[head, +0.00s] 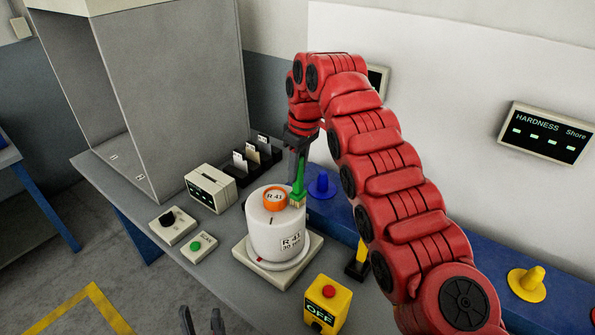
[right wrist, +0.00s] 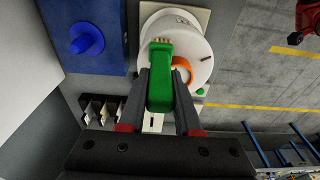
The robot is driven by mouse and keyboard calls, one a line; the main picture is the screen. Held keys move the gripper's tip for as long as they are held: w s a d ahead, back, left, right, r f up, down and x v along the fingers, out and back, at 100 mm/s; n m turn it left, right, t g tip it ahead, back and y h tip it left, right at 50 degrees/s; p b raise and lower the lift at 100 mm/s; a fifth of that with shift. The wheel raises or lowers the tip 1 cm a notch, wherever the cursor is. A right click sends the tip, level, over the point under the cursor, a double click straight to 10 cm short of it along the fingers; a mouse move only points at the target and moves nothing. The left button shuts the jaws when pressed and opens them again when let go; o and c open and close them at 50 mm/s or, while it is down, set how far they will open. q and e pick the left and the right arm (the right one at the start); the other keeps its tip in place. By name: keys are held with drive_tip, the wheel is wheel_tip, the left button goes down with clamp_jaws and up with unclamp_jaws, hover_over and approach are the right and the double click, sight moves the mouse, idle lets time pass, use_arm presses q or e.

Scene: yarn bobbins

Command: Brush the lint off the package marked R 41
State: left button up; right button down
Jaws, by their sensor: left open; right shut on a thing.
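The white package (head: 262,232) carries a label reading R 41 and stands upright on a pale square base (head: 254,275), with an orange core marked R-41 (head: 275,199) on top. A green brush (head: 299,186) is in my right gripper (head: 298,150), which is shut on its handle. The bristles are at the package's upper right edge; I cannot tell if they touch. In the right wrist view the brush (right wrist: 160,75) lies between the fingers, over the package (right wrist: 198,45). My left gripper (head: 201,320) is open and empty at the bottom edge.
Left of the package are a small meter (head: 210,188), a black-knob box (head: 172,226) and a green-button box (head: 199,247). A yellow box reading OFF (head: 326,305) stands in front. A blue cone (head: 322,184) is close behind, and a card rack (head: 257,154) is behind left.

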drive_tip(key=shift+s+f+b, duration=0.15)
drive_tip(key=shift+s+b, duration=0.05)
drive_tip(key=shift+b, duration=0.1)
drive_tip(key=shift+s, duration=0.1)
drive_tip(key=shift+s, duration=0.1)
drive_tip(key=shift+s+b, duration=0.1)
drive_tip(key=shift+b, duration=0.25)
drive_tip(key=shift+s+a+b, duration=0.1)
drive_tip(key=shift+s+b, duration=0.2)
drive_tip(key=shift+s, duration=0.6)
drive_tip(key=shift+w+p, duration=0.95)
drive_tip(key=shift+p, duration=1.35)
drive_tip(key=shift+w+p, duration=0.15)
drive_tip(key=shift+p, duration=0.3)
